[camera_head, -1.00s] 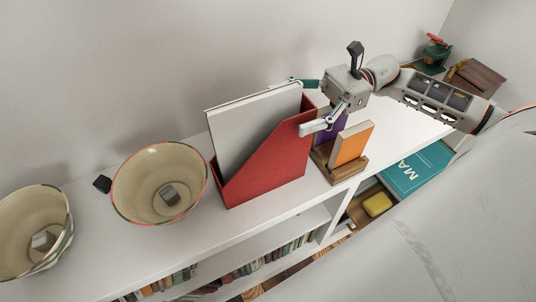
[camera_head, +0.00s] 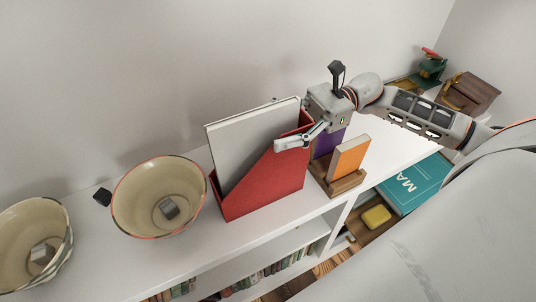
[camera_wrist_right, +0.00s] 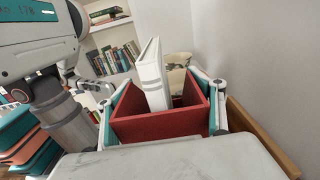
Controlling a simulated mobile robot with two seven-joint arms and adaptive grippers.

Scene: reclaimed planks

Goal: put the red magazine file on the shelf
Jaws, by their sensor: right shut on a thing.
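The red magazine file (camera_head: 268,184) stands upright on the white shelf unit's top, with a white binder or book (camera_head: 240,145) in it. My right gripper (camera_head: 290,122) is at the file's upper right end, shut on it; its near finger lies along the near side and its far finger is mostly hidden. In the right wrist view, the two fingers (camera_wrist_right: 160,118) flank the red file (camera_wrist_right: 165,126), and the white binder (camera_wrist_right: 152,75) rises from it. My left gripper is not in view.
The shelf unit (camera_head: 150,262) has lower shelves with books. Two cream bowls (camera_head: 140,203) (camera_head: 18,225) stand left of the file. An orange book (camera_head: 349,157) and a purple book (camera_head: 328,141) stand in a wooden holder (camera_head: 340,184) close on its right. A teal book (camera_head: 418,184) lies farther right.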

